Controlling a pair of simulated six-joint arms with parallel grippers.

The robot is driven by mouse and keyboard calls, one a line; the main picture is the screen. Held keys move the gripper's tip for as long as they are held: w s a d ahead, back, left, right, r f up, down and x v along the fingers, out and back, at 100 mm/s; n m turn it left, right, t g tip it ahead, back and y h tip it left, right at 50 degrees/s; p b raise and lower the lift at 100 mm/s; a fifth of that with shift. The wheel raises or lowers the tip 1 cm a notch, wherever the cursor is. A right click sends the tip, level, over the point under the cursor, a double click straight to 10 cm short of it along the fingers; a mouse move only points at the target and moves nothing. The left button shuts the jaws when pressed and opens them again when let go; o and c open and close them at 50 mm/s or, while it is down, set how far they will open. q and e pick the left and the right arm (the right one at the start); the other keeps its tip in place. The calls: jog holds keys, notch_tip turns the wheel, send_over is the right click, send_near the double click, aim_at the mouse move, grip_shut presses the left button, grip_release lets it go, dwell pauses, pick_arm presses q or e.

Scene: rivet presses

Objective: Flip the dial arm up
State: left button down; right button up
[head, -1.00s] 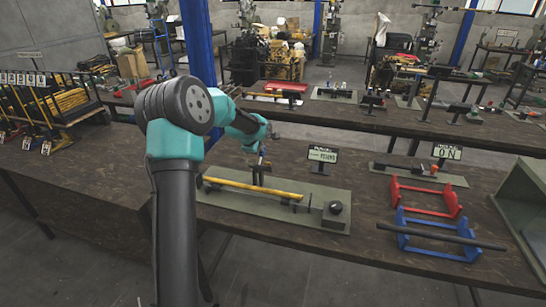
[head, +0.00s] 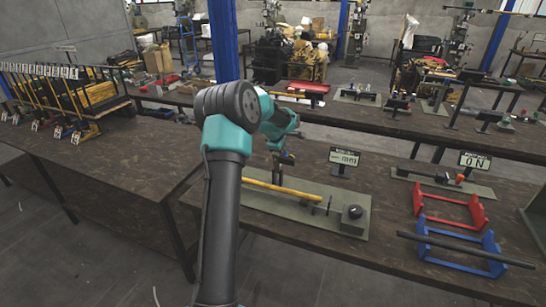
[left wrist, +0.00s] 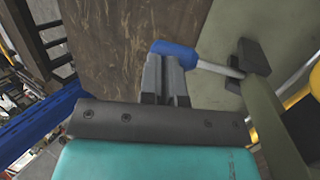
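The lever that seems to be the dial arm has a blue end (left wrist: 172,52) and a thin pale shaft, which runs right to a dark block (left wrist: 253,57) in the left wrist view. My left gripper (left wrist: 166,66) has its two grey fingers close together, with the tips right at the blue end. I cannot tell whether they touch it, and nothing shows clamped between them. In the head view my left gripper (head: 284,158) is low over the back of the green plate (head: 270,207). The dial itself is too small or hidden to make out.
Red (head: 448,207) and blue (head: 460,245) stands are to the right. The table at left (head: 110,170) has bare room.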

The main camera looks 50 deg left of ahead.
pick_arm(q)
jog(key=shift+f, duration=0.35)
jog(key=s+r, duration=0.4)
jog(key=r, duration=1)
jog(key=shift+a, duration=0.15)
